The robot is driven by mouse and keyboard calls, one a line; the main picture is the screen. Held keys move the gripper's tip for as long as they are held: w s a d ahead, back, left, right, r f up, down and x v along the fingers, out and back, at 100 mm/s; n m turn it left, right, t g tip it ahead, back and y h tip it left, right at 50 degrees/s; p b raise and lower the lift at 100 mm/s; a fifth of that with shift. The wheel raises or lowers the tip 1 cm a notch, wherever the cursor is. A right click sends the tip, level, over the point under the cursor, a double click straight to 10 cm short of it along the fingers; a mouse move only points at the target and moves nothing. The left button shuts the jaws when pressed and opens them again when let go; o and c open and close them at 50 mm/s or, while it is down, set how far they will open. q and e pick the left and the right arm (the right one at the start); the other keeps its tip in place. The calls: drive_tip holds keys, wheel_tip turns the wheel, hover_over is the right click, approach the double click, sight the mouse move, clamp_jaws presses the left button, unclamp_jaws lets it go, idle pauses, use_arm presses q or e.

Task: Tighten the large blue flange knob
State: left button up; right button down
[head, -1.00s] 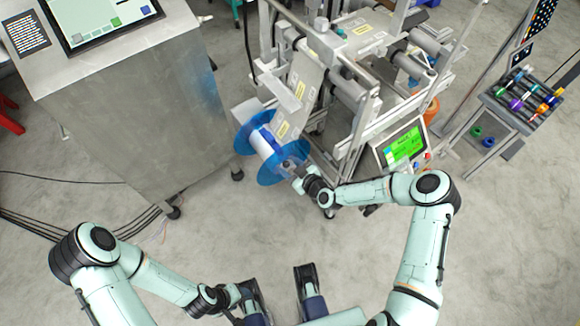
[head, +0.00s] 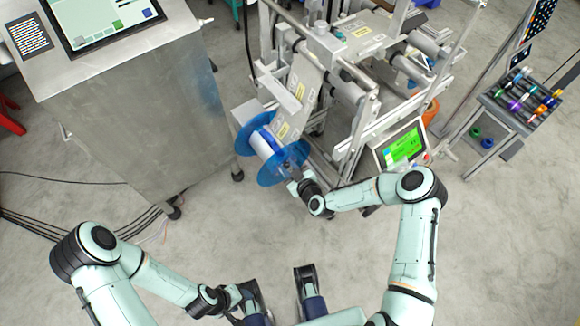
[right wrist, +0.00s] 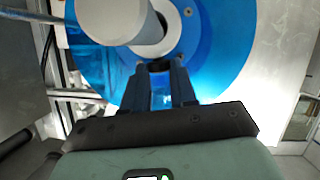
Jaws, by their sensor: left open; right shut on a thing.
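A film reel with a white core (head: 263,143) between two translucent blue flanges (head: 283,165) is mounted on the machine's front left. In the right wrist view the near blue flange (right wrist: 222,45) fills the top, with a pale hub and a grey-white cylinder (right wrist: 110,18) in front of it. My right gripper (head: 293,182) is at the near flange, by its hub. In the right wrist view its dark fingers (right wrist: 160,72) are closed on the knob, which is mostly hidden between them. My left gripper (head: 238,298) is open, low at the front, away from the reel.
A steel cabinet (head: 140,110) with a screen stands to the left of the reel. The machine's control panel (head: 402,147) is on the right, near my right arm. A rack with several coloured rolls (head: 520,100) stands at the far right. The floor in front is clear, with cables at left.

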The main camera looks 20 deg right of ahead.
drive_tip(key=shift+s+a+m+h, duration=0.1)
drive_tip(key=shift+a+m+h, duration=0.2)
drive_tip(key=shift+m+h, duration=0.45)
drive_tip(key=shift+a+f+m+t+h, duration=0.15)
drive_tip(key=shift+m+t+h, duration=0.45)
drive_tip(key=shift+m+h, duration=0.9)
drive_tip(key=shift+h, duration=0.35)
drive_tip(key=c, duration=0.9)
unclamp_jaws()
